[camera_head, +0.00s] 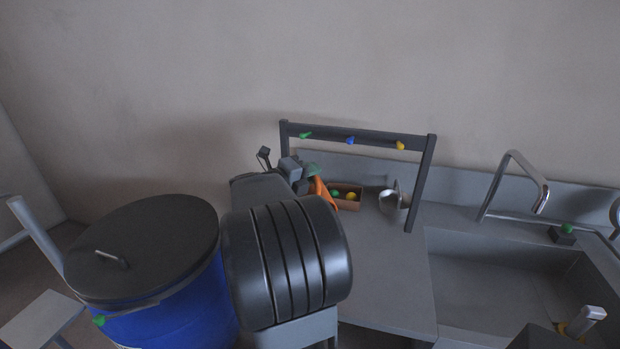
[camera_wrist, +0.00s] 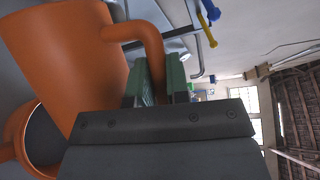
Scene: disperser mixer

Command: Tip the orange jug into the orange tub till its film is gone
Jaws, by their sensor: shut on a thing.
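The orange jug (camera_wrist: 70,50) fills the upper left of the wrist view, tilted in that picture. Its curved handle (camera_wrist: 150,38) runs between the green pads of my gripper (camera_wrist: 160,78), which is shut on it. An orange round vessel with a grey inside, likely the orange tub (camera_wrist: 12,135), shows at the lower left, partly behind the jug. The jug's contents and any film are not visible. In the head view my arm hides most of this; only an orange patch (camera_head: 319,191) shows, and I cannot tell whether it is jug or tub.
A dark rack (camera_head: 360,134) with coloured pegs stands at the back of the counter (camera_head: 385,285). A small box (camera_head: 347,204) with green and yellow items and a shiny metal piece (camera_head: 394,199) sit beneath it. A sink (camera_head: 490,285) is right, a lidded blue drum (camera_head: 185,305) left.

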